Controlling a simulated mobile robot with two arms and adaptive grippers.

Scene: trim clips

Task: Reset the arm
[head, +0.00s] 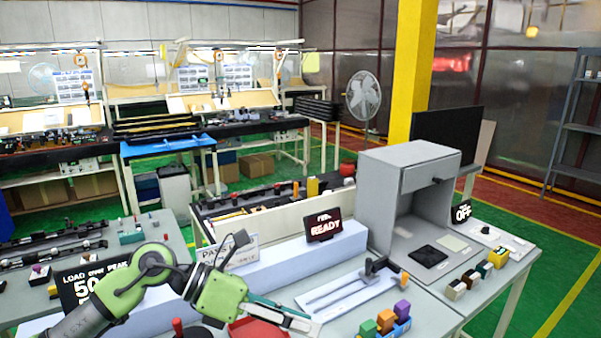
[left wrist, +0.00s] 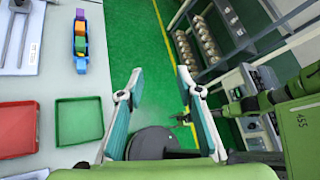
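My left arm comes in from the lower left in the head view. Its left gripper (head: 303,321) hangs over the front of the workbench, close to the red tray (head: 262,330). In the left wrist view the left gripper (left wrist: 160,72) has its two teal fingers spread wide with nothing between them. Grey floor base and green floor show beyond the fingers. A green arm part marked 455 (left wrist: 305,125) shows at the right of that view.
A green tray (left wrist: 79,121) lies beside the red one. A blue bin with coloured blocks (head: 394,326), a white tray with a grey tool (head: 345,292), a READY sign (head: 323,225) and a grey cabinet (head: 385,190) stand on the bench. Green floor is clear at right.

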